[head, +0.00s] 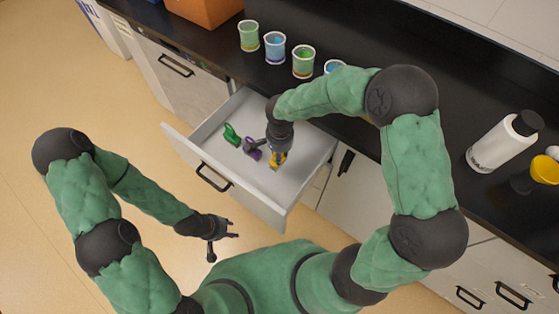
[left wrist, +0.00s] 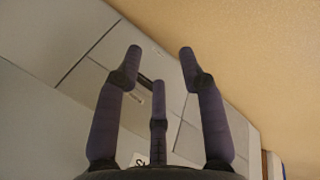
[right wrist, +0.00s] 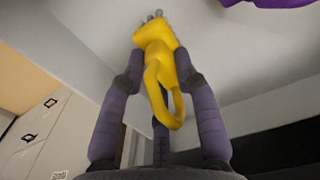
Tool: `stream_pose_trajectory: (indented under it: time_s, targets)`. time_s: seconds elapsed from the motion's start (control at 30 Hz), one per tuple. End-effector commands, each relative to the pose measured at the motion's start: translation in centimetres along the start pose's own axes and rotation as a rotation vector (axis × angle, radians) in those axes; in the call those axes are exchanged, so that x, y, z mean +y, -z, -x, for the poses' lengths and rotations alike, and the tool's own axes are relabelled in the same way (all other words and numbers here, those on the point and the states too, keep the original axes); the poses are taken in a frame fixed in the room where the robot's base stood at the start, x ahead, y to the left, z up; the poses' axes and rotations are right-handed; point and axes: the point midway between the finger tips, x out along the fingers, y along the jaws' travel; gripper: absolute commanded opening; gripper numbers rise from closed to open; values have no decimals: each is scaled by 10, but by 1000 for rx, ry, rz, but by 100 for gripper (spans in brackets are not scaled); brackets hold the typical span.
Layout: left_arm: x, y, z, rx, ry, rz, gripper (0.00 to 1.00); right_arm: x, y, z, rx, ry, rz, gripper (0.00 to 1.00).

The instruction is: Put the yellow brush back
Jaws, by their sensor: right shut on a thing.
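The yellow brush (head: 278,161) is in the right gripper (head: 275,155), inside the open drawer (head: 299,183). In the right wrist view the fingers (right wrist: 160,75) are shut on the yellow brush (right wrist: 158,60), whose looped handle hangs between them and whose grey tip points at the white drawer floor. I cannot tell whether the tip touches the floor. A purple brush (head: 251,148) and a green brush (head: 231,133) lie in the drawer to its left. My left gripper (head: 226,236) is open and empty in front of the drawer; its spread fingers show in the left wrist view (left wrist: 160,65).
Several cups, among them a green one (head: 303,62) and a blue one (head: 275,47), stand on the black counter (head: 330,30) behind the drawer. An orange box (head: 208,10) sits at the back left.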

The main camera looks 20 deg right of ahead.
Motion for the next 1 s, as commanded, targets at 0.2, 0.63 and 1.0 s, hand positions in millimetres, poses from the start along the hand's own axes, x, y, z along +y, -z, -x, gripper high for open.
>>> stream_pose_trajectory:
  time_s: [0.2,0.63,1.0]
  targets:
    - [-5,1,-14,0,0,0,40,1,-1,-37,-2,-3,2,0]
    - [-6,1,-17,0,0,0,40,1,0,-43,-1,-1,1,0]
    - [-6,1,-16,0,0,0,40,1,0,-42,-1,-2,1,55]
